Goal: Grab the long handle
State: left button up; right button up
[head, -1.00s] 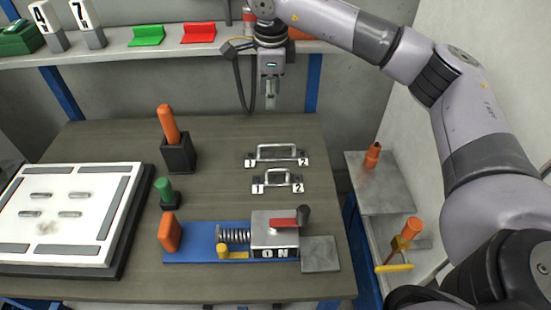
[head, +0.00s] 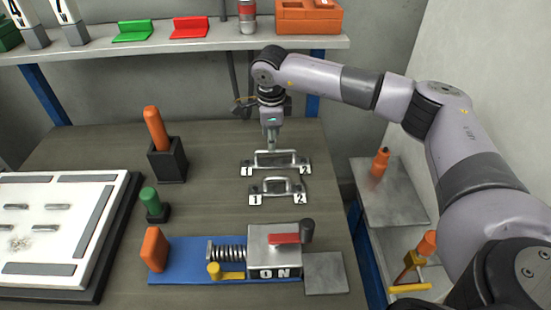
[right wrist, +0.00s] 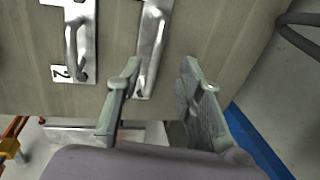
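The long handle (head: 262,160) is a metal bar handle on a plate with labels 1 and 2, at the back of the table. A shorter handle (head: 277,187) lies in front of it. My right gripper (head: 271,146) points down just above the middle of the long handle. In the right wrist view my right gripper (right wrist: 160,72) is open, its fingers apart. The long handle (right wrist: 152,40) shows between the fingertips, nearer the left finger; contact cannot be told. The short handle (right wrist: 73,40) is outside, to the left. My left gripper is not in view.
A switch device (head: 274,250) on a blue base stands at the table front. An orange peg in a black holder (head: 172,160) and a green peg (head: 151,203) stand left. A white board (head: 60,190) lies far left. A shelf (head: 180,46) runs along the back.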

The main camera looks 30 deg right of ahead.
jog(key=shift+w+d+f+p, duration=0.15)
jog(key=shift+f+p, duration=0.15)
jog(key=shift+f, duration=1.35)
jog(key=shift+w+d+f+p, duration=0.15)
jog(key=shift+f+p, duration=0.15)
jog(key=shift+f, duration=1.3)
jog(key=shift+c, duration=0.6)
grip_shut()
jog(key=shift+r, duration=0.1)
